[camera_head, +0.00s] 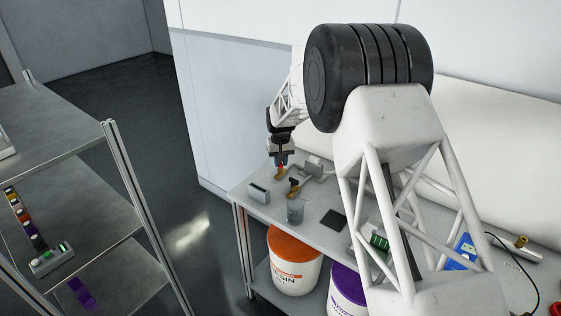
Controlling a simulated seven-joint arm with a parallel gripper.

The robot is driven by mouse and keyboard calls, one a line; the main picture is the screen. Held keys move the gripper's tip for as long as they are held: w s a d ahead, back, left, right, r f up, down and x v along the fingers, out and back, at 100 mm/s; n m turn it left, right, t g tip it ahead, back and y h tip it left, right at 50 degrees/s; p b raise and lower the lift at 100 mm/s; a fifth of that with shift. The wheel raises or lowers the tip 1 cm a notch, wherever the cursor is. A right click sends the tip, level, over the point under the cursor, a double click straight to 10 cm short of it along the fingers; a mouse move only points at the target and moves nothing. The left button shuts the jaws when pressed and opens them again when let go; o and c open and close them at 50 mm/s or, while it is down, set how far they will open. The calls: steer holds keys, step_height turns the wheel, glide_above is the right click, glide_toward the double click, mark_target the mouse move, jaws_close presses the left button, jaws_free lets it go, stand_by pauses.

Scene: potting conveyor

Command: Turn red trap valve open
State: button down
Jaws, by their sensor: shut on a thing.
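My gripper (281,165) points down over the far left part of the workbench. It is shut on a small red part, which I take to be the red trap valve (281,168); only a little of it shows below the fingers. Brass-coloured fittings lie beside and just below it, one of them a brass piece with a dark part (294,187). How far the valve is turned is too small to tell.
The workbench (318,212) also bears a grey box (259,193), a clear beaker (295,211), a dark square pad (333,220) and a blue item (462,252). An orange-lidded bucket (292,261) stands below. A metal shelf rack (75,115) is at left.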

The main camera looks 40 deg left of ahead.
steer(key=m, duration=0.4)
steer(key=shift+m, duration=0.4)
steer(key=m, duration=0.4)
steer(key=shift+m, duration=0.3)
steer(key=c, duration=1.2)
jaws_free()
steer(key=shift+r, duration=0.15)
steer(key=shift+r, duration=3.8)
steer(key=shift+d, duration=0.1)
